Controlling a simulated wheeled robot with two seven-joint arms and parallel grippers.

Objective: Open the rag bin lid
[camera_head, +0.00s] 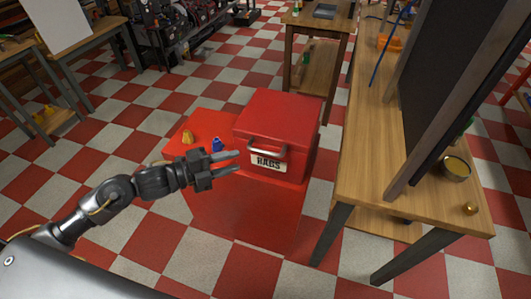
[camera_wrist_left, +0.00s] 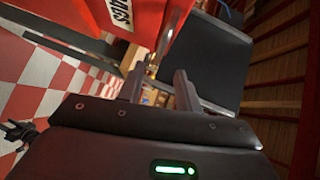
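The rag bin (camera_head: 262,185) is a red box with a white RAGS label, standing on a red cabinet. Its red lid (camera_head: 278,113) lies flat and closed on top. A grey bar handle (camera_head: 267,147) is on the front, just above the label. In the left wrist view the open fingers (camera_wrist_left: 157,73) point toward the bin, and the label (camera_wrist_left: 122,13) shows at the top. My right gripper cannot be made out.
The red cabinet top (camera_head: 205,125) holds a yellow piece (camera_head: 187,137) and a blue piece (camera_head: 217,145), left of the bin. A wooden workbench (camera_head: 370,170) with a dark upright board (camera_head: 450,85) stands close on the right. Checkered floor is free at front left.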

